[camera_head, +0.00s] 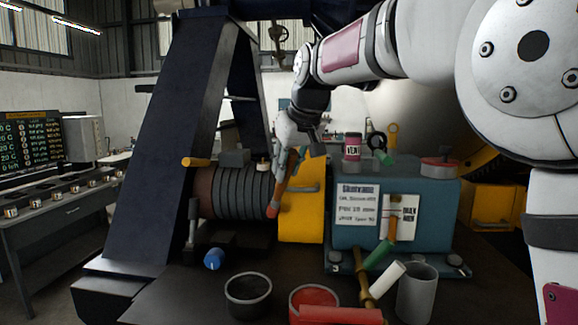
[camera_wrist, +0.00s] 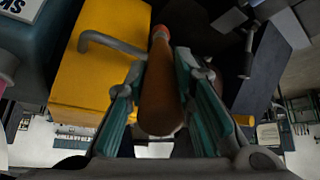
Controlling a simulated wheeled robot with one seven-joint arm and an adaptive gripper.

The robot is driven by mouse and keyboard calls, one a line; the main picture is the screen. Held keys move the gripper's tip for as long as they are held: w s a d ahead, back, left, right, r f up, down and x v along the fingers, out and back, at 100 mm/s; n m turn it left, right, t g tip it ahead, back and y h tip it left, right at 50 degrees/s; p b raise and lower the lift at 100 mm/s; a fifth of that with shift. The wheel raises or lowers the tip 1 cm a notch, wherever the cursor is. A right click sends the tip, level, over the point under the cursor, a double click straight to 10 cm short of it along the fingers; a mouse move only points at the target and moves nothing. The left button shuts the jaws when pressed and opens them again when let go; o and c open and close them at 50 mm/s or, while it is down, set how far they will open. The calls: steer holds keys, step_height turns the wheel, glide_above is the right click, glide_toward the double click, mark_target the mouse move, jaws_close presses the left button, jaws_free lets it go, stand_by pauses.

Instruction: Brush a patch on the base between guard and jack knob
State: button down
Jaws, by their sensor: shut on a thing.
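My gripper (camera_head: 288,150) is shut on a brown wooden handle (camera_wrist: 160,90), which lies between its teal finger pads in the wrist view. The tool hangs tilted down to the left in the head view, its orange-red end (camera_head: 272,210) in front of the left edge of the yellow guard (camera_head: 300,215). I cannot tell whether that end touches anything. The guard also shows in the wrist view (camera_wrist: 95,75), left of the tool. A blue knob (camera_head: 213,259), perhaps the jack knob, stands lower left on the dark base (camera_head: 185,290).
A blue-grey machine housing (camera_head: 445,210) with paper labels stands right of the guard. A black cup (camera_head: 248,312), a red cup (camera_head: 313,292), a grey cup (camera_head: 416,295) and a red cylinder (camera_head: 342,315) crowd the front. A ribbed drum (camera_head: 242,195) lies left of the guard.

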steer(key=shift+f+b, duration=0.75)
steer(key=shift+f, duration=2.75)
steer(key=shift+a, duration=0.15)
steer(key=a+p, duration=0.2)
steer(key=a, duration=0.7)
steer(key=shift+s+r, duration=0.15)
steer(key=shift+s, duration=0.1)
stand_by(3.0)
steer(key=shift+r, duration=0.1)
